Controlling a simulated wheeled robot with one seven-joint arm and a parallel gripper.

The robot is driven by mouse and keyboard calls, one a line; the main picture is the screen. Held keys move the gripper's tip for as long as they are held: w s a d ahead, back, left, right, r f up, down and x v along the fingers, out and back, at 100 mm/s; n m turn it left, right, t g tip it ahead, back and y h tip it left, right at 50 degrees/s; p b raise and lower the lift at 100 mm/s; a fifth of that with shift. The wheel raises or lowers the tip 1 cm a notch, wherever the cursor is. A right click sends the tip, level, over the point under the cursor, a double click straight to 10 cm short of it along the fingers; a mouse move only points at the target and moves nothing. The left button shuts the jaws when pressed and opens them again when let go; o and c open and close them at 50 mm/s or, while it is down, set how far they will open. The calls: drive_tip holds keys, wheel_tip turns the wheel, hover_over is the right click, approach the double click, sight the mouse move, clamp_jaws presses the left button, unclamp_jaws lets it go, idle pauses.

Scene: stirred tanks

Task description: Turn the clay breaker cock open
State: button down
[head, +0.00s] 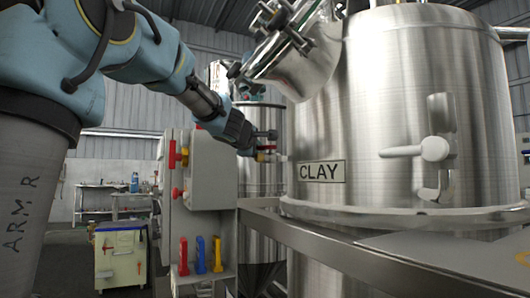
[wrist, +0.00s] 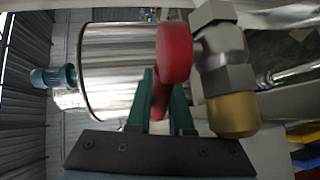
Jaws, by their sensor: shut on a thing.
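The stainless tank (head: 375,100) bears a plate reading CLAY (head: 321,171). A small cock with a red handle (head: 266,148) sits beside it, just left of the plate. In the wrist view the red handle (wrist: 173,52) stands between the two green fingers of my gripper (wrist: 163,95), which is shut on it. The cock's grey metal body and brass end (wrist: 234,114) are just right of the fingers. In the head view my gripper (head: 262,144) reaches the cock from the left.
A steel rail (head: 330,255) runs in front of the tank. A workbench stands behind at left.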

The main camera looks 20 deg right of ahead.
drive_tip(key=shift+s+a+n+t+y+p, duration=0.15)
drive_tip(key=shift+a+n+t+y+p, duration=0.35)
drive_tip(key=shift+n+y+p, duration=0.35)
drive_tip(key=shift+s+a+n+t+y+p, duration=0.1)
drive_tip(key=shift+a+n+t+y+p, duration=0.5)
drive_tip(key=shift+y+p, duration=0.45)
drive_tip(key=shift+s+a+n+t+y+p, duration=0.15)
drive_tip(key=shift+a+n+t+y+p, duration=0.2)
drive_tip(key=shift+n+y+p, duration=0.6)
drive_tip(key=c, duration=0.8)
unclamp_jaws()
drive_tip(key=v, duration=1)
drive_tip(key=shift+s+a+p, duration=0.15)
drive_tip(key=shift+s+p, duration=0.2)
drive_tip(key=shift+p, duration=0.05)
